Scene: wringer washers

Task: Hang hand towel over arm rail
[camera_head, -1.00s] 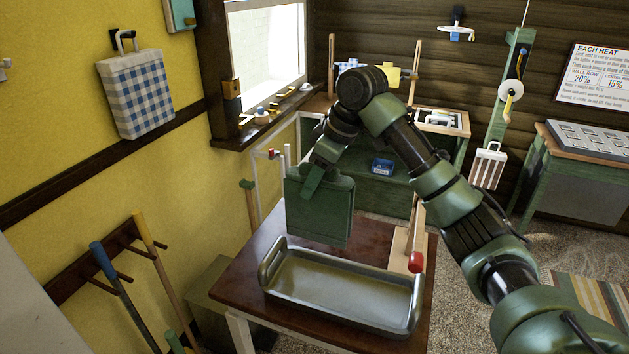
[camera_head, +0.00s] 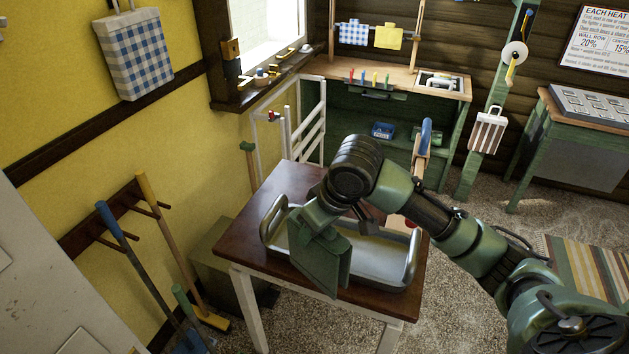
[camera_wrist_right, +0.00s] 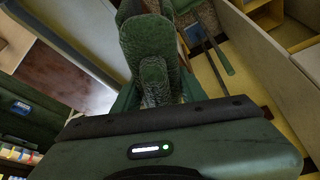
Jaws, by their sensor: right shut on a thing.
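My right gripper (camera_head: 318,226) reaches down over the near left part of the metal tray. It is shut on a dark green folded piece, which looks like the hand towel (camera_head: 322,268). The towel hangs tilted below the fingers, in front of the tray's near rim. In the right wrist view its textured green surface (camera_wrist_right: 154,72) shows near the fingers, and I cannot clearly separate cloth from finger there. A white rail stand (camera_head: 322,120) with a red-tipped arm stands beyond the table near the yellow wall, apart from the towel. My left gripper is not in view.
The tray (camera_head: 398,288) sits on a brown table (camera_head: 240,236). A checked bag (camera_head: 135,55) hangs on the left wall above brooms. A checked cloth (camera_head: 353,33) and a yellow cloth (camera_head: 389,37) hang at the back. Floor to the right is fairly clear.

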